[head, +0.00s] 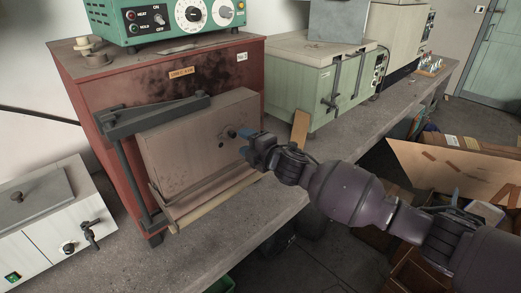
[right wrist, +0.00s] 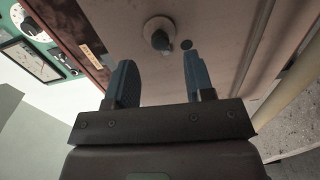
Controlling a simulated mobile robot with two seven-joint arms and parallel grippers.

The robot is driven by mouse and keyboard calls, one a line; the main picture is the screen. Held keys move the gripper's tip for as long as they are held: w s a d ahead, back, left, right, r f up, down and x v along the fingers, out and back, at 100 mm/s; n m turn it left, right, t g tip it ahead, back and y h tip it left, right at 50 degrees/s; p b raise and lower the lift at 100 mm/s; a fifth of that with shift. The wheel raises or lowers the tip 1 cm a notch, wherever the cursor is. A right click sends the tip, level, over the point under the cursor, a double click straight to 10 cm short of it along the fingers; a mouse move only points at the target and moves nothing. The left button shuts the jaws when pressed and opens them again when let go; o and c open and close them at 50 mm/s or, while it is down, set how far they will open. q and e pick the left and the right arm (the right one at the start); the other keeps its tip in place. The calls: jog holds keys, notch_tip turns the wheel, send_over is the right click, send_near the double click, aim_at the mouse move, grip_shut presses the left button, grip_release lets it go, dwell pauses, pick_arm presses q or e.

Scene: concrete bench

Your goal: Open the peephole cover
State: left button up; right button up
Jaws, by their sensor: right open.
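The red furnace (head: 190,62) has a pinkish-grey door (head: 175,150), which looks shut. A small round metal piece with a dark knob, apparently the peephole cover (right wrist: 158,30), is on the door front in the right wrist view. It also shows in the head view (head: 231,131). A dark round spot (right wrist: 188,45) is beside it; I cannot tell if it is an open hole. My right gripper (head: 244,143), also in the right wrist view (right wrist: 160,75), is open and empty. Its blue fingers point at the door, with the knob between their lines, apart from it. My left gripper is not in view.
A green control box (head: 165,22) stands on the furnace. A dark hinge arm (head: 155,116) runs along the door's upper left. A green oven (head: 310,80) and a small tan block (head: 300,129) stand at right. A white bath (head: 50,225) is at left.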

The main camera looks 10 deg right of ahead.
jog(key=v, duration=0.6)
jog(key=shift+s, duration=0.2)
jog(key=shift+d, duration=0.1)
jog(key=s+d+f+m+h, duration=0.3)
jog(key=s+d+f+m, duration=0.3)
jog(key=s, duration=0.5)
jog(key=s+d+f+m+g+h, duration=0.1)
jog(key=s+d+f+m+h, duration=0.3)
jog(key=s+f+m, duration=0.6)
jog(key=s+d+f+m+g+h, duration=0.1)
jog(key=s+d+f+m+h, duration=0.2)
jog(key=s+d+f+m, duration=0.4)
jog(key=s+d+f, duration=0.1)
jog(key=s+f, duration=0.3)
jog(key=shift+s+d+m, duration=0.4)
